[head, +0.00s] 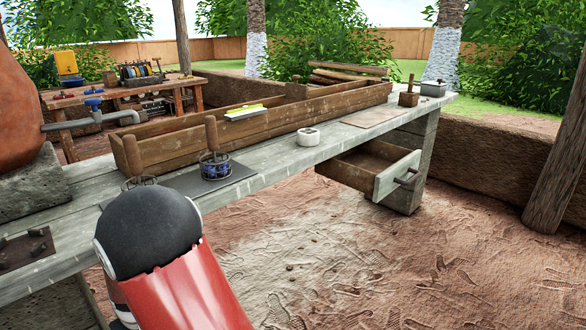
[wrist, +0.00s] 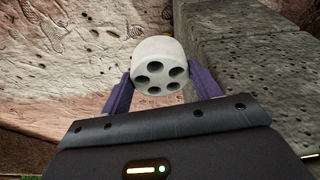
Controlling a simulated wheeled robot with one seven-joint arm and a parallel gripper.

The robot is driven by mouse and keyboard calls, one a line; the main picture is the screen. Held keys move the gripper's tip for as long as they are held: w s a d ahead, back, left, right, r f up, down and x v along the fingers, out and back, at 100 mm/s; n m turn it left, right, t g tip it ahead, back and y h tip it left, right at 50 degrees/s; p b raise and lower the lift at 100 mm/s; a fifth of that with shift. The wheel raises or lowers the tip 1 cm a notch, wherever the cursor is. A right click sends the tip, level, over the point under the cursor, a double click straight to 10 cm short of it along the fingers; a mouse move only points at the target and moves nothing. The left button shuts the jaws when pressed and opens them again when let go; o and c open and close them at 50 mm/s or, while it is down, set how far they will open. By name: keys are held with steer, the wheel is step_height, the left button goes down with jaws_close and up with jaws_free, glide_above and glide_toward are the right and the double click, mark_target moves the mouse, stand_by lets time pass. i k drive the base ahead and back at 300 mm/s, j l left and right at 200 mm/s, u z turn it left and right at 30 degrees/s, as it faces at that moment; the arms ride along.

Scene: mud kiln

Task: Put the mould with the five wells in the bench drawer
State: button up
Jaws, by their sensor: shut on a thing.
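The mould (wrist: 160,50) is a short pale cylinder with several round dark wells in its face. In the wrist view my gripper (wrist: 160,79) is shut on it, one purple finger at each side. My arm hides the gripper and this mould in the head view. The bench drawer (head: 388,182) is pulled out under the right part of the bench (head: 262,176). The part of its inside that shows looks empty. Another small white round piece (head: 308,141) stands on the bench top; its wells cannot be counted.
A wire holder with blue pieces (head: 215,168) stands on a dark mat beside a long wooden trough (head: 270,126). A board (head: 371,117), wooden block (head: 408,99) and grey box (head: 433,90) lie toward the bench's right end. The ground before the drawer is clear.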

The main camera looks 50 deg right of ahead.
mark_target(374, 165)
steer(key=i+j+z, duration=0.1)
steer(key=z, duration=0.3)
steer(key=j+z, duration=0.1)
steer(key=z, duration=0.3)
steer(key=i+j+z, duration=0.1)
steer(key=z, duration=0.25)
steer(key=j+z, duration=0.15)
steer(key=z, duration=0.25)
steer(key=i+j, duration=0.05)
